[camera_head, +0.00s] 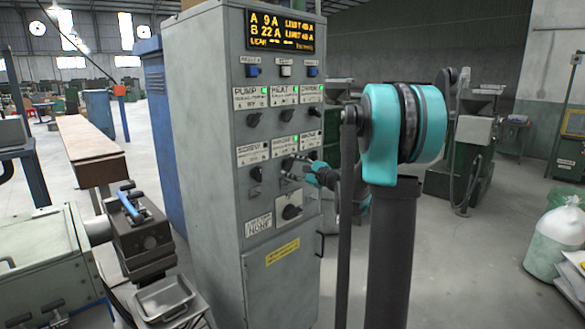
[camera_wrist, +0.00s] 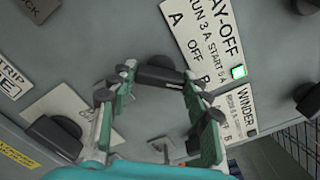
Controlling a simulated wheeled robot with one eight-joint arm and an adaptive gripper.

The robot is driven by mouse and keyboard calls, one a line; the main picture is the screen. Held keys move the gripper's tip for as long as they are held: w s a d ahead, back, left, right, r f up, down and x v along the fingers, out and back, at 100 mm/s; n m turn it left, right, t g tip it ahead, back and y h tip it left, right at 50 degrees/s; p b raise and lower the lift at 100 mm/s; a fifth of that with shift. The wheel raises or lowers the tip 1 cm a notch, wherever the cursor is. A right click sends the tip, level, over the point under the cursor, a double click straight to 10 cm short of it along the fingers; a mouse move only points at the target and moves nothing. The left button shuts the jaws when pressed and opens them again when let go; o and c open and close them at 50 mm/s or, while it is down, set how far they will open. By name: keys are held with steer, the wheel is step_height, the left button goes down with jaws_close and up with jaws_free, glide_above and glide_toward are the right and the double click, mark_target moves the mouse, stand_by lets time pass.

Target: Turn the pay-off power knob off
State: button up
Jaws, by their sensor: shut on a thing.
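The pay-off label (camera_wrist: 203,42) is a white plate with black lettering on the grey cabinet, tilted in the wrist view. Its small lamp (camera_wrist: 239,72) is lit green. The dark pay-off knob (camera_wrist: 160,75) sits beside the label, between my fingertips. My gripper (camera_wrist: 164,82) is shut on this knob, with one green-padded finger on each side. In the head view my gripper (camera_head: 293,167) reaches the lower row of the cabinet's front from the right. It largely hides the knob there, and the knob's exact pointer angle cannot be told.
The winder label (camera_wrist: 238,112) and a dark knob (camera_wrist: 308,98) are close by on the right. Another dark knob (camera_wrist: 54,139) is at lower left. The cabinet (camera_head: 218,150) also carries a lit display (camera_head: 282,32) and a larger switch (camera_head: 291,208) below my gripper.

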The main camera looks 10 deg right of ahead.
steer(key=n, duration=0.4)
steer(key=shift+n, duration=2.1)
steer(key=o, duration=1.2)
steer(key=shift+c, duration=0.2)
